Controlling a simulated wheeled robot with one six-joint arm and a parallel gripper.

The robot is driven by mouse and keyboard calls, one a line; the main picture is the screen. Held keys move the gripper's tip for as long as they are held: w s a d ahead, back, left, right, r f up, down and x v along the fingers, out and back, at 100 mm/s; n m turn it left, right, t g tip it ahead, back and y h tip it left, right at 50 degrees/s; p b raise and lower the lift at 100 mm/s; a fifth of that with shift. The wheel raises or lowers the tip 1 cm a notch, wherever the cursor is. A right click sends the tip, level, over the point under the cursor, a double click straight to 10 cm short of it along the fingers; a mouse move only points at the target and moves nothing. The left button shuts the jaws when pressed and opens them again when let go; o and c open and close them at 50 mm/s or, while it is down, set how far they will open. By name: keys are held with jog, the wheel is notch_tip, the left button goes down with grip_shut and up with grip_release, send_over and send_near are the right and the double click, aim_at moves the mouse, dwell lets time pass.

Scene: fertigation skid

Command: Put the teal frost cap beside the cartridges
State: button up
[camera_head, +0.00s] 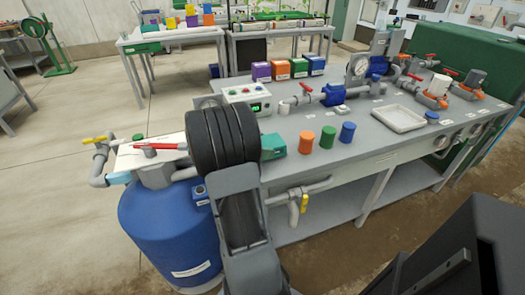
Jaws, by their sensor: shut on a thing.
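A teal, block-like piece (274,146) shows just right of my arm's black wrist, at the bench's near left corner. Its left part is hidden by my arm. I cannot tell whether it is the frost cap, or whether it rests on the bench or is held. My gripper's fingers are hidden behind my arm. To the right stand three upright cylinders: orange (307,142), green (327,137) and blue (348,133). Labelled boxes in purple (261,72), orange (280,70), green (299,67) and blue (317,65) stand further back. Which are the cartridges is unclear.
A blue tank (165,225) with a red-handled valve stands left of my arm. The bench also holds a control box (250,100), a blue pump (337,94), pipes and a grey tray (398,118). Bench top (365,155) right of the blue cylinder is bare.

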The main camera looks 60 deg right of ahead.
jog(key=shift+f, duration=0.8)
jog(key=shift+f, duration=0.2)
jog(key=o, duration=0.7)
jog(key=shift+o, duration=0.2)
